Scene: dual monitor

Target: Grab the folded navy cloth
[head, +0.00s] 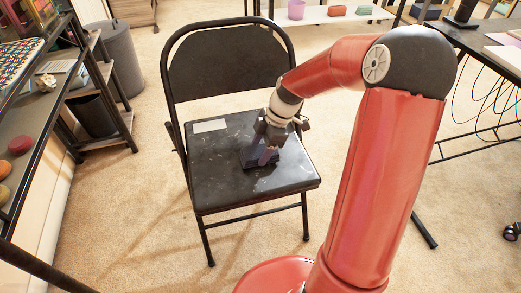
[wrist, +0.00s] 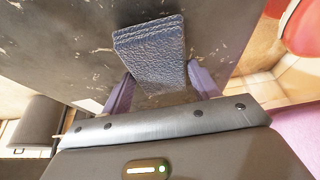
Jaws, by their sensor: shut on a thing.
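The folded navy cloth (wrist: 152,55) is a thick, textured dark-blue block in the wrist view, lying on the black seat of a folding chair. In the head view the cloth (head: 249,158) shows small and dark near the middle of the seat, partly hidden by my gripper. My gripper (wrist: 160,92) has its two purple fingers on either side of the cloth's near end, shut on it. In the head view my gripper (head: 267,154) points down at the seat from the right.
The black folding chair (head: 230,185) stands on beige carpet. A pale card (head: 209,126) lies on the seat's back left. A shelf unit (head: 30,130) is at left, with a grey bin (head: 117,60) behind it. A dark desk (head: 480,50) with dangling cables is at right.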

